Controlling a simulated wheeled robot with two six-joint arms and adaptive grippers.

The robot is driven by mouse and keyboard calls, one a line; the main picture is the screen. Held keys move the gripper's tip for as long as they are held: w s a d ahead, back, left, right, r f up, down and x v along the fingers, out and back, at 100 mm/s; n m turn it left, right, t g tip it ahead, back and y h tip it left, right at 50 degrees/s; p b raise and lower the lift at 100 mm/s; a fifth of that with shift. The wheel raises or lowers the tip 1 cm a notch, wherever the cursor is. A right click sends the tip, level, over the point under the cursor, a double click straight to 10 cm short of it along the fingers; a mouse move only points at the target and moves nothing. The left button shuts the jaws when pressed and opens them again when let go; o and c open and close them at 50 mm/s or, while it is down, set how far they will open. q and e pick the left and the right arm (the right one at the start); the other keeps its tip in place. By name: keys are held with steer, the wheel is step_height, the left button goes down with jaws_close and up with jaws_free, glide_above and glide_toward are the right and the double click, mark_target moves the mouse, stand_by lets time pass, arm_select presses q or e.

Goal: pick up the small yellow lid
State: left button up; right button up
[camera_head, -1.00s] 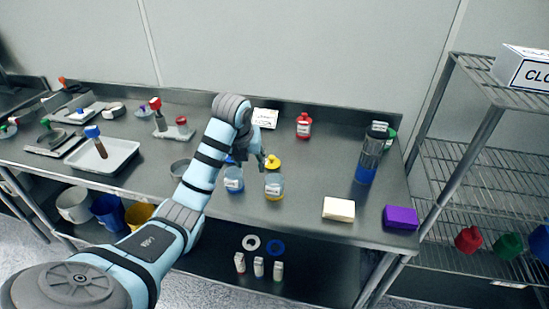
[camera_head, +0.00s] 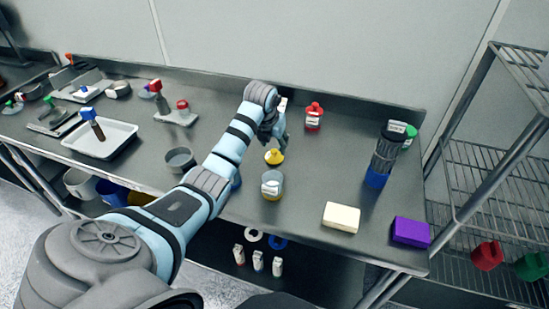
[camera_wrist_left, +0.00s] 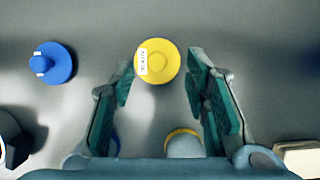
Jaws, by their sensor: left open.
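The small yellow lid (camera_head: 274,157) lies on the steel table, behind the jar with yellow contents (camera_head: 271,186). In the left wrist view the yellow lid (camera_wrist_left: 150,75), round with a raised centre and a white label, shows between the fingertips. My left gripper (camera_wrist_left: 160,82) is open and empty, its two green-padded fingers apart on either side of the lid, with no visible contact. In the head view my left gripper (camera_head: 279,133) hangs just behind and above the lid, partly hidden by its own wrist. My right gripper is not in view.
A blue lid (camera_wrist_left: 53,63) lies to the left in the wrist view. A red-capped bottle (camera_head: 314,117), a dark shaker with a blue base (camera_head: 384,156), a cream block (camera_head: 341,217) and a purple block (camera_head: 411,231) stand to the right. A grey bowl (camera_head: 180,160) is left of my arm.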

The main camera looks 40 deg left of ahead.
mark_target(274, 151)
arm_select(q)
steer(key=x, duration=0.4)
steer(key=shift+s+a+f+b, duration=0.15)
steer(key=shift+s+f+b, duration=0.05)
steer(key=shift+f+b, duration=0.15)
steer(key=shift+s+r, duration=0.1)
steer(key=c, duration=0.9)
steer(key=shift+r, duration=0.1)
